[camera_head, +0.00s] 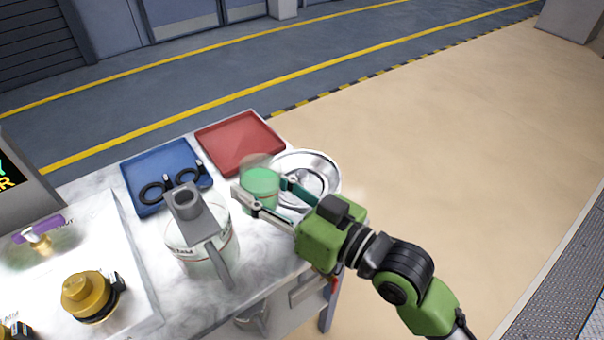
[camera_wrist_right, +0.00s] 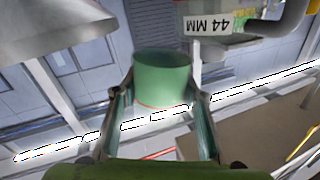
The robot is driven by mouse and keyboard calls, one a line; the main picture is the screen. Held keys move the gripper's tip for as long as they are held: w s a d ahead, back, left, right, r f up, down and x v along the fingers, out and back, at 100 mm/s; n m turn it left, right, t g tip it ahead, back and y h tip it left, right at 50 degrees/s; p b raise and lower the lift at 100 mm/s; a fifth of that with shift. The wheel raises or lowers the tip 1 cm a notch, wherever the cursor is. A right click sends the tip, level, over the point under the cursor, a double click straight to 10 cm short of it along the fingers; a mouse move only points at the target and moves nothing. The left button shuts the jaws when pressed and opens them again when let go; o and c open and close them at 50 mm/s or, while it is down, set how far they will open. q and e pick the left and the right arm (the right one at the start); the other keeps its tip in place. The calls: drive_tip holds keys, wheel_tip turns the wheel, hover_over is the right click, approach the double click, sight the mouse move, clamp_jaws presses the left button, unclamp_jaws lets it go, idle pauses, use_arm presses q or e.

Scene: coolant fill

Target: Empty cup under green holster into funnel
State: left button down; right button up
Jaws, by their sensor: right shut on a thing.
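My right gripper (camera_head: 262,198) is shut on a clear cup (camera_head: 261,182) with green contents. The cup is held near the table's right end, beside the jug, and looks about upright in the head view. In the right wrist view, the cup (camera_wrist_right: 162,80) sits between the two fingers of the right gripper (camera_wrist_right: 160,105). The silver funnel (camera_head: 322,160) is just right of the cup, partly hidden by the gripper. Its cone (camera_wrist_right: 45,32) shows upper left in the wrist view. I cannot make out a green holster. My left gripper is not in view.
A clear jug (camera_head: 190,250) with a grey top stands left of the cup. A blue tray (camera_head: 140,170) holds black ring-shaped parts; a red tray (camera_head: 240,135) looks empty. A purple holster (camera_head: 38,229) and a brass fitting (camera_head: 85,292) are at the left.

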sight(274, 173)
drive_tip(key=shift+w+d+r+m, duration=0.3)
drive_tip(key=shift+w+r+m, duration=0.1)
drive_tip(key=shift+m, duration=0.4)
drive_tip(key=shift+w+d+f+m+b, duration=0.35)
drive_tip(key=shift+w+f+m+b, duration=0.1)
drive_tip(key=shift+m, duration=0.35)
idle(0.6)
drive_tip(key=shift+w+d+r+m+p, duration=0.3)
drive_tip(key=shift+w+d+r+m, duration=0.15)
drive_tip(key=shift+m, duration=0.55)
drive_tip(key=shift+w+f+m, duration=0.15)
drive_tip(key=shift+f+m, duration=0.2)
drive_tip(key=shift+m, duration=0.35)
idle(0.6)
drive_tip(key=shift+f+m, duration=0.35)
drive_tip(key=shift+m, duration=0.55)
idle(0.5)
drive_tip(key=shift+r+m+p, duration=0.4)
drive_tip(key=shift+m+p, duration=0.15)
drive_tip(key=shift+m, duration=0.35)
idle(0.5)
drive_tip(key=shift+w+d+f+m, duration=0.1)
drive_tip(key=shift+f+m, duration=0.1)
drive_tip(key=shift+m, duration=0.2)
idle(0.3)
